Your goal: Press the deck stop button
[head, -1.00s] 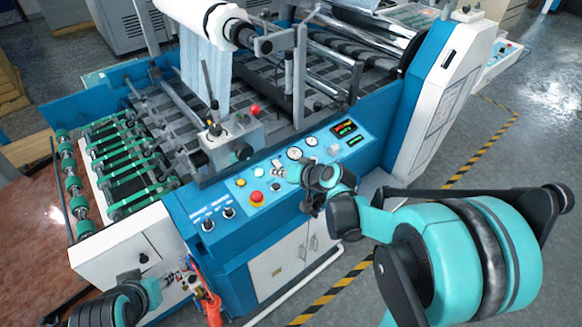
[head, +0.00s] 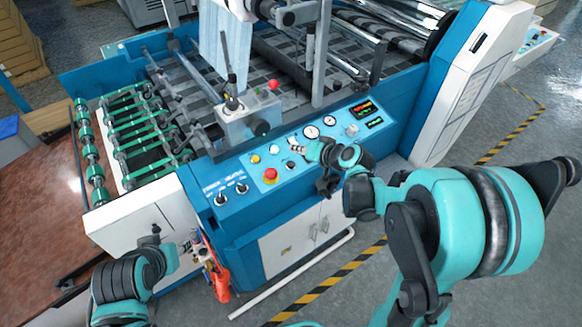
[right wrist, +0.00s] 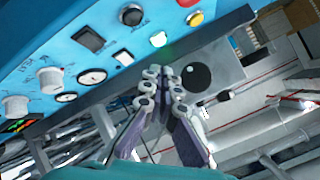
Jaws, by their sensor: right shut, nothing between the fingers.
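A red mushroom button (head: 270,175) stands on the sloping blue control panel (head: 240,197). Its edge shows at the top of the right wrist view (right wrist: 187,3), near a yellow button (right wrist: 195,18). Another red button (head: 274,85) is on the grey control box (head: 250,112) on the machine deck. My right gripper (head: 297,147) is over the panel, right of and above the mushroom button in the head view. In the right wrist view its fingers (right wrist: 163,78) are together and empty, apart from both red buttons. My left gripper (head: 192,250) is low at the left; its finger state is unclear.
The panel also carries gauges (head: 311,132), switches, knobs (head: 220,200) and displays (head: 366,107). The deck box has a large black knob (right wrist: 195,78). Green-banded rollers (head: 130,135) lie at the left. An orange object (head: 220,275) hangs at the machine's front left corner.

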